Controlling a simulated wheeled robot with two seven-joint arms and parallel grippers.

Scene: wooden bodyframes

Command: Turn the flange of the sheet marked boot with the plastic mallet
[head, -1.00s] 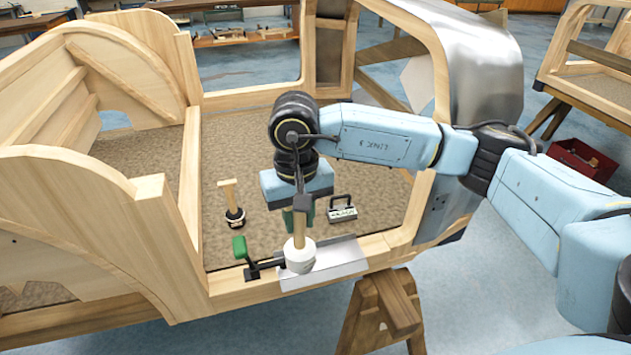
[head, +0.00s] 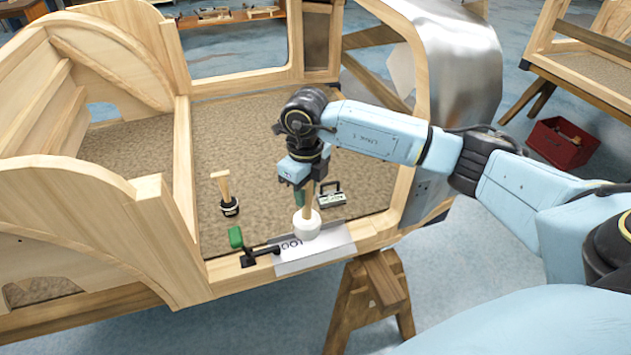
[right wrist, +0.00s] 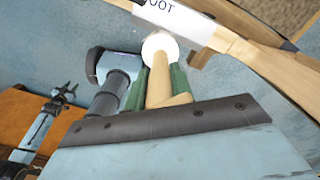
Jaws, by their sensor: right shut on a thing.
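My right gripper (head: 304,193) is shut on the wooden handle of the plastic mallet (head: 307,223), head down. The mallet's white head is over the back edge of the sheet marked boot (head: 325,247); I cannot tell whether it touches. The bright metal sheet lies on the wooden sill, its lettering partly readable beside the mallet head. In the right wrist view, the letters "OOT" show on the sheet (right wrist: 175,14), close by the white mallet head (right wrist: 160,44). The flange's angle is not clear.
A clamp with a green handle (head: 236,237) sits at the sheet's left end. A black-headed tool with a wooden handle (head: 229,206) stands on the carpeted floor, left of my gripper. A small metal box-like thing (head: 331,197) lies to the right. A trestle (head: 375,290) supports the frame.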

